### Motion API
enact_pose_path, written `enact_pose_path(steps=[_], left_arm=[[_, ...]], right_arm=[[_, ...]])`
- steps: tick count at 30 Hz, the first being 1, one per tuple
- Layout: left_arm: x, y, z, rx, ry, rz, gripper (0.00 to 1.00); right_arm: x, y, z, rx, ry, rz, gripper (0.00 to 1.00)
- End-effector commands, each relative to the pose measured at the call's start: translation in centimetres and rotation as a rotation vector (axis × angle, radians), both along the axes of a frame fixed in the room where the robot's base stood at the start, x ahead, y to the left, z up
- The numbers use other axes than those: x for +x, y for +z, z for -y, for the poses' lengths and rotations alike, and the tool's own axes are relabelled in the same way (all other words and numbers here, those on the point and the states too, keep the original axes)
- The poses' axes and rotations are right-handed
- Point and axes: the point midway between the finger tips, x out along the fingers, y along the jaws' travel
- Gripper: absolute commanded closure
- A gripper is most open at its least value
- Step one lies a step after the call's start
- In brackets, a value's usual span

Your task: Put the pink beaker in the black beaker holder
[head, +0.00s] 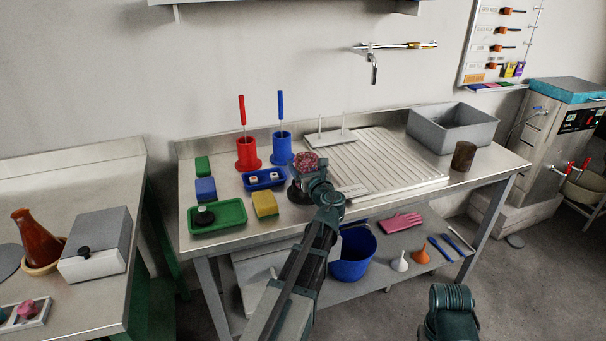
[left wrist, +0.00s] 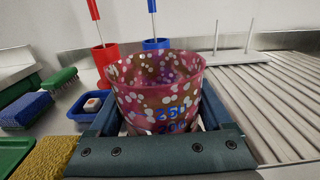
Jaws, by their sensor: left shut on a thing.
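The pink beaker (head: 306,161), pink and brown with pale dots and blue volume marks, is upright in my left gripper (head: 304,178). In the left wrist view the beaker (left wrist: 157,95) fills the middle, and the gripper's dark fingers (left wrist: 158,125) close around its two sides. In the head view it appears over the sink bench (head: 395,203), just left of the ribbed drainboard. A dark round shape (head: 297,193) shows beneath the gripper; I cannot tell whether it is the black beaker holder. My right gripper's fingers do not show.
Red (head: 248,154) and blue (head: 282,149) brush holders stand behind the beaker. A blue tray (head: 264,187), yellow sponge (head: 265,204) and green tray (head: 230,228) lie to its left. The ribbed drainboard (head: 385,160), grey basin (head: 452,126) and brown cup (head: 464,155) are to the right.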

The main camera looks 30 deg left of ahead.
Motion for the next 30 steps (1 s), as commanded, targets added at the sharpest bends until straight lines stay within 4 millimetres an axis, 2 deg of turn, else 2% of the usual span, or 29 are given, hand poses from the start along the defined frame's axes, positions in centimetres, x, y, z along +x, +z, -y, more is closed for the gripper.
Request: enact_pose_path(steps=[1, 6, 20, 21, 23, 30], left_arm=[[0.0, -1.1, 0.0, 0.000, 0.000, 0.000, 0.89], [0.0, -2.9, 0.0, 0.000, 0.000, 0.000, 0.89], [0.0, -3.2, 0.0, 0.000, 0.000, 0.000, 0.89], [0.0, -3.0, 0.0, 0.000, 0.000, 0.000, 0.10], [0.0, -3.0, 0.0, 0.000, 0.000, 0.000, 0.00], [0.0, -2.9, 0.0, 0.000, 0.000, 0.000, 0.00]], right_arm=[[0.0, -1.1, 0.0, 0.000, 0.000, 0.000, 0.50], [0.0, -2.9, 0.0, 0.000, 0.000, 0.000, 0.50], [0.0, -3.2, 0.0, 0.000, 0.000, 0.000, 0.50], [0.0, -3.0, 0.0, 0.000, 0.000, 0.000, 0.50], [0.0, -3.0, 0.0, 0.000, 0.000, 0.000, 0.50], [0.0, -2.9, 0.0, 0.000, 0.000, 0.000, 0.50]])
